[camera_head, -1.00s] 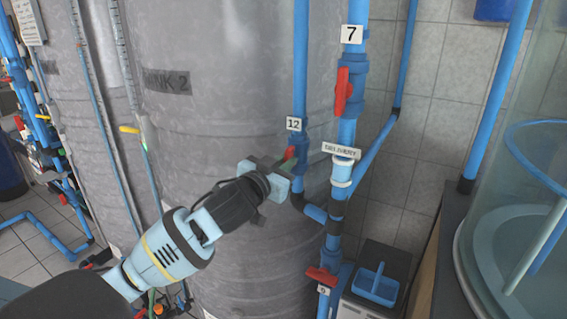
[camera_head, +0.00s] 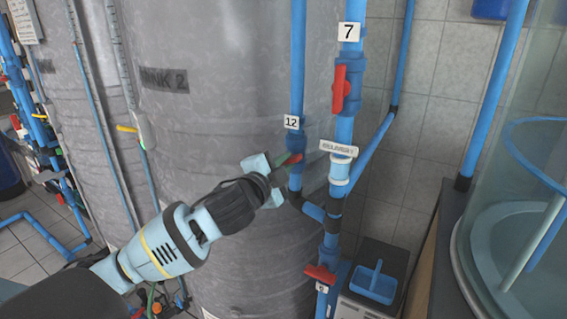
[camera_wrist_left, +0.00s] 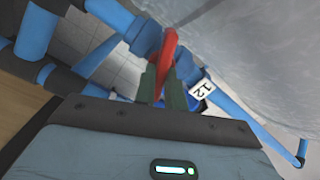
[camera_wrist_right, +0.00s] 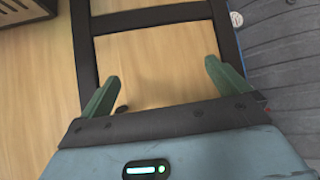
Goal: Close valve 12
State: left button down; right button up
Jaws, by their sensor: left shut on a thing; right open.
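Valve 12 has a red handle (camera_head: 292,159) on a blue vertical pipe, just below the white label 12 (camera_head: 292,122). My left gripper (camera_head: 284,162) reaches in from the left and is shut on this handle. In the left wrist view the green fingers (camera_wrist_left: 163,82) are on either side of the red handle (camera_wrist_left: 168,47), with the label 12 (camera_wrist_left: 201,88) to the right. In the head view the handle lies nearly level, across the pipe; the fingers hide part of it. My right gripper (camera_wrist_right: 160,72) is open and empty, seen only in the right wrist view.
A large grey tank (camera_head: 215,120) stands close behind the left gripper. Valve 7's red handle (camera_head: 340,88) is upright on the pipe to the right. Another red handle (camera_head: 320,273) sits lower down. A dark frame (camera_wrist_right: 150,18) lies beyond the right gripper.

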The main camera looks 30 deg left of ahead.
pick_arm(q)
jog(key=m, duration=0.4)
jog(key=shift+f+m, duration=0.2)
jog(key=shift+m, duration=0.2)
dwell(0.4)
jog(key=c, duration=1.5)
grip_release()
jog(key=shift+o, duration=0.2)
jog(key=shift+s, duration=0.1)
jog(key=s, duration=0.7)
jog(key=shift+s, duration=0.35)
